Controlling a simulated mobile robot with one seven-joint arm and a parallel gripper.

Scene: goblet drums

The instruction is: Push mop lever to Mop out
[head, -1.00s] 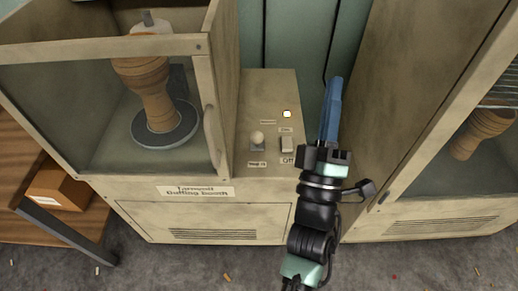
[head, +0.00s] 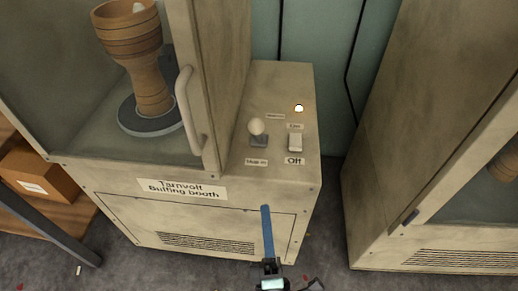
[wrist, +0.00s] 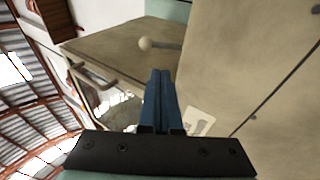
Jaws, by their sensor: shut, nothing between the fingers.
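The mop lever (head: 257,127) has a pale ball knob on a dark base, on the left of the buffing booth's control shelf (head: 287,78). A label (head: 256,162) below it seems to read Mop in; a smaller label (head: 275,115) above is too small to read. My gripper (head: 265,209) has long blue fingers, shut and empty. In the head view it is below the lever, in front of the booth's front panel, apart from the knob. In the wrist view the knob (wrist: 146,43) shows just beyond and left of the fingertips (wrist: 160,73).
Right of the lever is a pale switch (head: 295,142) marked Off, with a lit lamp (head: 299,108) above. The booth's door handle (head: 188,110) stands close to the lever's left. A goblet drum (head: 148,70) stands inside. Another cabinet (head: 400,140) is across a gap at right.

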